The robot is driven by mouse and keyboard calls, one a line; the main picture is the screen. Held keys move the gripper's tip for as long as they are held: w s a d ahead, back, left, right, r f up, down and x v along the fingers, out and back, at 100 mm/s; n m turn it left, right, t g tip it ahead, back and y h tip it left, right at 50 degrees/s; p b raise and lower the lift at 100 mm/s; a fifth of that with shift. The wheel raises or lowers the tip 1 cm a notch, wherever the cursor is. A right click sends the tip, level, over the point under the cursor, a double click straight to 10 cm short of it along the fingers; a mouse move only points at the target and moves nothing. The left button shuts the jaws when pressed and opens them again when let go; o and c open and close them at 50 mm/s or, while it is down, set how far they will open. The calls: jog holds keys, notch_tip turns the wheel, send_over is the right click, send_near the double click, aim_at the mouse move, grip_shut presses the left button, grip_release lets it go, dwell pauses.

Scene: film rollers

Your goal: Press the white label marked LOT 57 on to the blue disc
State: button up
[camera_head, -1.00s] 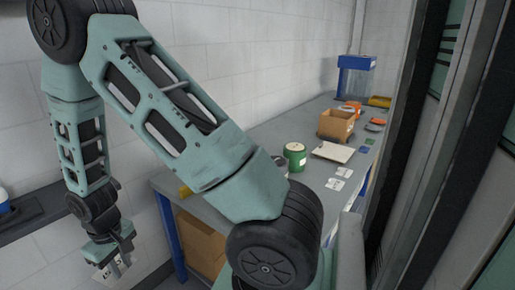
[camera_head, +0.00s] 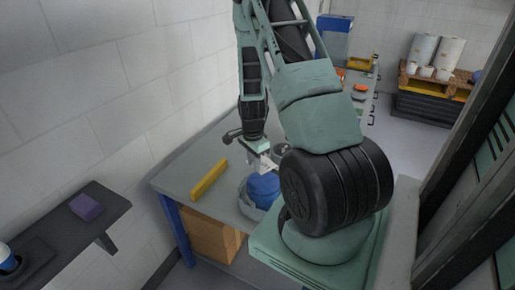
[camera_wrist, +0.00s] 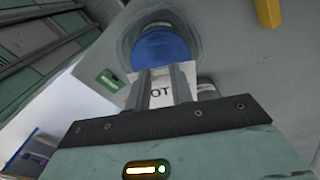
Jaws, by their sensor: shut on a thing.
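My gripper (camera_head: 262,150) is over the near end of the grey bench, pointing down. It is shut on a white label (camera_wrist: 158,95). The label also shows as a small white patch in the head view (camera_head: 268,163). The blue disc (camera_wrist: 160,46) sits inside a grey round rim, just beyond the label's far edge. It also shows in the head view (camera_head: 263,190), below the gripper. I cannot tell whether the label touches it.
A yellow bar (camera_head: 208,181) lies on the bench (camera_head: 190,165) left of the disc. A cardboard box (camera_head: 212,240) stands beneath. A shelf at left holds a purple block (camera_head: 87,207). A small green patch (camera_wrist: 110,79) shows near the label. My arm hides much of the bench.

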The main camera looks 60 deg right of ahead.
aim_at(257, 185)
jog(key=shift+s+d+r+m, duration=0.1)
jog(key=shift+s+d+m, duration=0.35)
jog(key=shift+d+m, duration=0.05)
jog(key=shift+f+b, duration=3.25)
jog(key=shift+f, duration=1.05)
jog(key=shift+a, duration=0.1)
jog(key=shift+f, duration=0.2)
jog(key=o, duration=1.4)
jog(key=shift+r, duration=0.2)
jog(key=shift+w+r+p, duration=0.1)
jog(key=shift+r+p, duration=2.25)
jog(key=shift+r, duration=1)
